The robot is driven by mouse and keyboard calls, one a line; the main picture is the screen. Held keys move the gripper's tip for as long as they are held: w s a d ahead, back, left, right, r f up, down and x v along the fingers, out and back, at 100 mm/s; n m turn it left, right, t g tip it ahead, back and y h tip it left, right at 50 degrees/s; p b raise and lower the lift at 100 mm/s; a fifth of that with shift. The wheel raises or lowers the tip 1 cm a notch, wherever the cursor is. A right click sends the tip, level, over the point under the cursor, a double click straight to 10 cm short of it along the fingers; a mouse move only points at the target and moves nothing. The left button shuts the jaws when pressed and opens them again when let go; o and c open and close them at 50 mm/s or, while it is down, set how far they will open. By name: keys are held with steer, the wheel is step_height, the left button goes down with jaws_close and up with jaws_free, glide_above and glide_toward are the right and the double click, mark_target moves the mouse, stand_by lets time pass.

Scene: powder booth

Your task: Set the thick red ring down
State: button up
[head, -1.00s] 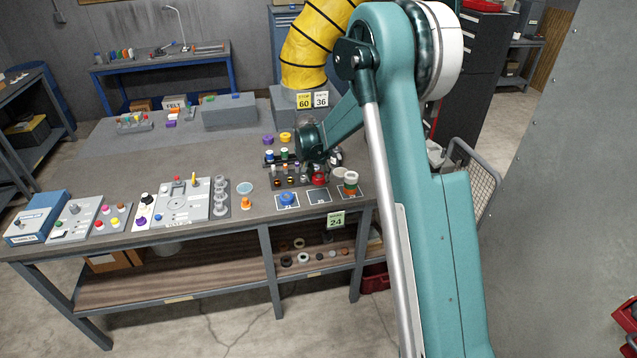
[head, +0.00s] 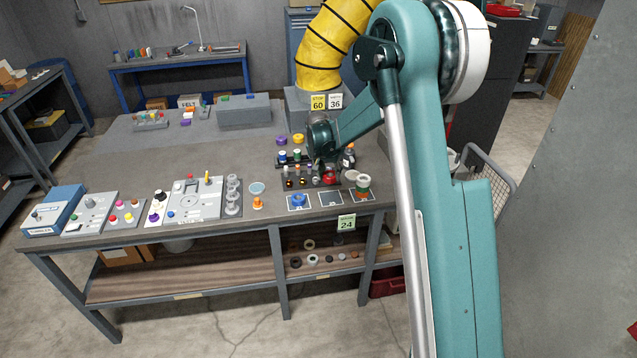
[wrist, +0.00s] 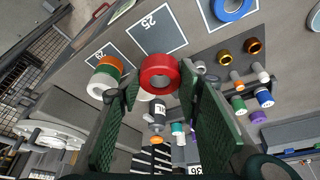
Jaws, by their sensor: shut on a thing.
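The thick red ring (wrist: 159,74) is between the fingertips of my gripper (wrist: 158,88) in the wrist view, and the gripper is shut on it. In the head view the red ring (head: 330,177) shows just below my gripper (head: 325,163), partly hidden by it. It is behind an empty dark square marked 25 (wrist: 157,30), which also shows in the head view (head: 331,199). I cannot tell its exact height over the bench.
A blue ring (head: 298,201) lies on the square to the left. A stack of orange, green and white rings (wrist: 105,77) stands on the right square. Small bottles and spools (wrist: 262,98) stand close behind the gripper. A yellow duct (head: 322,60) rises at the back.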

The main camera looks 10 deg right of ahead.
steer(key=a+r+n+y, duration=0.1)
steer(key=a+r+n, duration=0.2)
steer(key=a, duration=1)
steer(key=shift+a+r+n+t, duration=0.15)
steer(key=shift+r+n+t, duration=0.15)
steer(key=shift+r, duration=0.15)
steer(key=shift+s, duration=0.1)
step_height(320, 180, down, 6)
steer(key=shift+f, duration=0.15)
steer(key=shift+f, duration=1.85)
steer(key=shift+f+b, duration=0.45)
steer(key=shift+f, duration=0.1)
